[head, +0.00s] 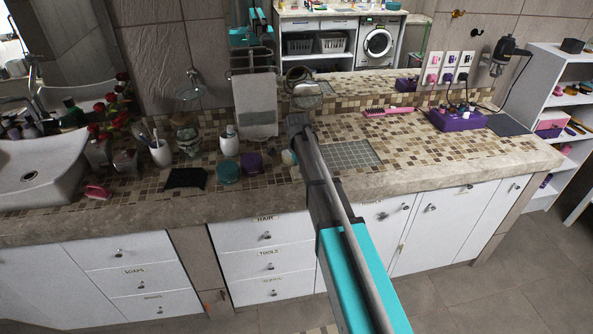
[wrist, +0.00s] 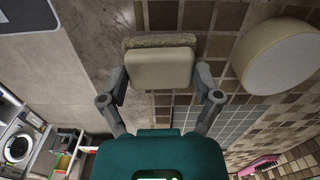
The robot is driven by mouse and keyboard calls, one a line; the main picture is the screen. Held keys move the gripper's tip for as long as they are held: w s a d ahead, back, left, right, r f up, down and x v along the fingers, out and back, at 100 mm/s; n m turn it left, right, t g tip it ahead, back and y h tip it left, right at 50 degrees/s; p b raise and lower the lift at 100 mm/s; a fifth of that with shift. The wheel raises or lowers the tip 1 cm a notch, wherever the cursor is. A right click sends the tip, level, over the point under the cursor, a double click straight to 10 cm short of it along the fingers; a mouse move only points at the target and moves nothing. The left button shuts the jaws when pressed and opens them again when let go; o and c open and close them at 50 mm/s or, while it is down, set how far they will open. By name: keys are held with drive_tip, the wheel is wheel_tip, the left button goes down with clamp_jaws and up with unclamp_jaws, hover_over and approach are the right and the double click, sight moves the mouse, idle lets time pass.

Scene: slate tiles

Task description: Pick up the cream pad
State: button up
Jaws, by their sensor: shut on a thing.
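The cream pad (wrist: 160,68) is a flat, rounded block with a cream face and a rough brownish layer along its far edge. It sits between the fingertips of my gripper (wrist: 161,85) in the wrist view, one finger against each side, so the gripper is shut on it. The tiled counter (wrist: 215,50) shows behind it; I cannot tell whether the pad touches the counter. In the head view my arm reaches over the counter and mostly hides the gripper. A small pale patch shows at the arm's far end, too small to identify surely.
A large round cream object (wrist: 283,57) is right of the pad in the wrist view. Left of my arm are a purple container (head: 250,160), a teal jar (head: 228,172) and a white dispenser (head: 229,141). A pink brush (head: 388,111) lies right, with bare tiles before it.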

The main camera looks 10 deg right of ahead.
drive_tip(key=shift+r+p, duration=0.65)
drive_tip(key=shift+r, duration=0.25)
drive_tip(key=s+d+r+p, duration=0.2)
drive_tip(key=s+r+p, duration=0.8)
drive_tip(key=s, duration=0.3)
drive_tip(key=shift+s+d+r, duration=0.15)
drive_tip(key=shift+s+d, duration=0.05)
drive_tip(key=shift+s, duration=0.2)
